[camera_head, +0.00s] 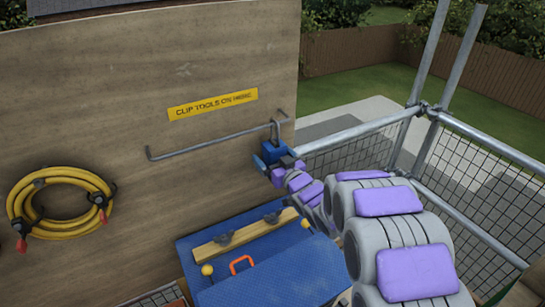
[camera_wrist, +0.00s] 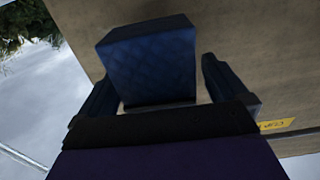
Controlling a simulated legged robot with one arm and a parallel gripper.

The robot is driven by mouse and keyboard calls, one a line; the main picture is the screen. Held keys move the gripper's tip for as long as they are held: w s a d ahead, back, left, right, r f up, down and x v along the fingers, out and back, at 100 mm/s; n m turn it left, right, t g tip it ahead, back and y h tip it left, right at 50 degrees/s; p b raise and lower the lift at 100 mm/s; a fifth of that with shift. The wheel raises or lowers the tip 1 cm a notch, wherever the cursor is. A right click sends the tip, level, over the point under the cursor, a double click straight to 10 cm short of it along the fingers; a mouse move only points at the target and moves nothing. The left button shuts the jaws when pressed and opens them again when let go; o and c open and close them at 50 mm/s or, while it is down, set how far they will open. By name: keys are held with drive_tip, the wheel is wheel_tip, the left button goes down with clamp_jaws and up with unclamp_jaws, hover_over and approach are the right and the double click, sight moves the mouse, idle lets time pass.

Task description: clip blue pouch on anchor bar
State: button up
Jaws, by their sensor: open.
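The anchor bar (camera_head: 205,139) is a thin grey rod along the plywood wall, below a yellow "CLIP TOOLS ON HERE" label (camera_head: 213,104). The blue pouch (camera_head: 274,149) is at the bar's right end, with its grey clip (camera_head: 277,129) above it at the bar. The clip appears to hang on the bar, but its closure is too small to tell. My gripper (camera_head: 273,161) is open just below and around the pouch. In the wrist view the pouch (camera_wrist: 150,62) stands between the spread fingers of my gripper (camera_wrist: 156,75), with a visible gap on the right side.
A coiled yellow hose (camera_head: 62,172) hangs on the wall at left. A blue box (camera_head: 270,277) with a wooden strip (camera_head: 243,238) and an orange handle (camera_head: 241,264) lies below. Scaffold rails (camera_head: 365,131) with mesh stand at right, close to my arm.

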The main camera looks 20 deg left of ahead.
drive_tip(key=b+v, duration=0.7)
drive_tip(key=v, duration=1)
drive_tip(key=shift+b, duration=0.4)
